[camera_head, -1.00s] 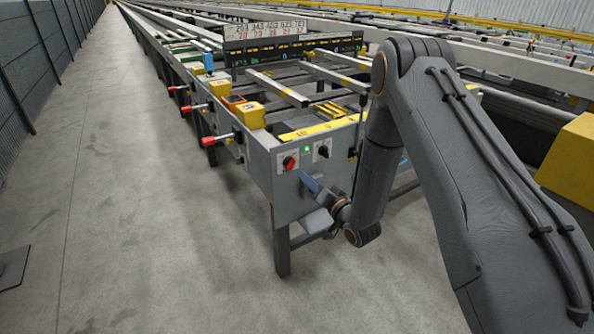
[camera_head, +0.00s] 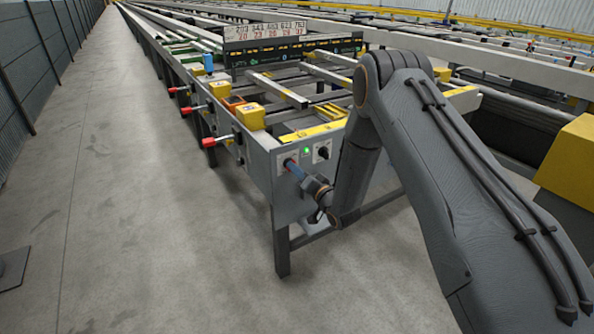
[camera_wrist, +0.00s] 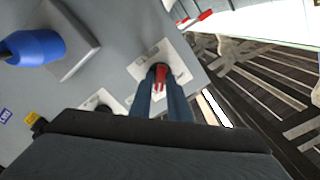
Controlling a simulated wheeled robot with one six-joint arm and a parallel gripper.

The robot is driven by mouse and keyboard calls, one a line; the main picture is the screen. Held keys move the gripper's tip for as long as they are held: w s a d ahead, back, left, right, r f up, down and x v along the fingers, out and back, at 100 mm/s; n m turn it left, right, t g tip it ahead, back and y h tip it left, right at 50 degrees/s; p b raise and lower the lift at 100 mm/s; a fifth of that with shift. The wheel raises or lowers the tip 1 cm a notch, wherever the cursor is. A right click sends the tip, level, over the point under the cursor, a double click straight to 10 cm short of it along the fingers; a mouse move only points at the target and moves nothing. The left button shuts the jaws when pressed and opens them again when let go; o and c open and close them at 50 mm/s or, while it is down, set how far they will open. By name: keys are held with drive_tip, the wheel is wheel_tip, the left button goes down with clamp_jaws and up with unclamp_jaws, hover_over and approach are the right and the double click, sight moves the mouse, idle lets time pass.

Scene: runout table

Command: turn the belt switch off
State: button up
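The red belt switch knob (camera_wrist: 160,77) sits on a pale plate on the grey end panel in the wrist view. My gripper (camera_wrist: 160,86) reaches it, with one blue finger on each side of the red handle. The fingers are apart with the knob between their tips; whether they press on it I cannot tell. In the head view, my gripper (camera_head: 290,164) is at the switch plate on the end panel (camera_head: 292,195) and hides most of the knob. A green lamp (camera_head: 307,151) beside it is lit.
A black rotary switch (camera_head: 323,151) sits right of the lamp. A blue round part on a grey box (camera_wrist: 36,46) projects from the panel in the wrist view. Red-tipped levers (camera_head: 209,142) stick out along the table's left side. The concrete aisle (camera_head: 130,220) is clear.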

clamp_jaws()
drive_tip(key=shift+n, duration=0.3)
drive_tip(key=shift+n+b, duration=1.15)
drive_tip(key=shift+n, duration=7.45)
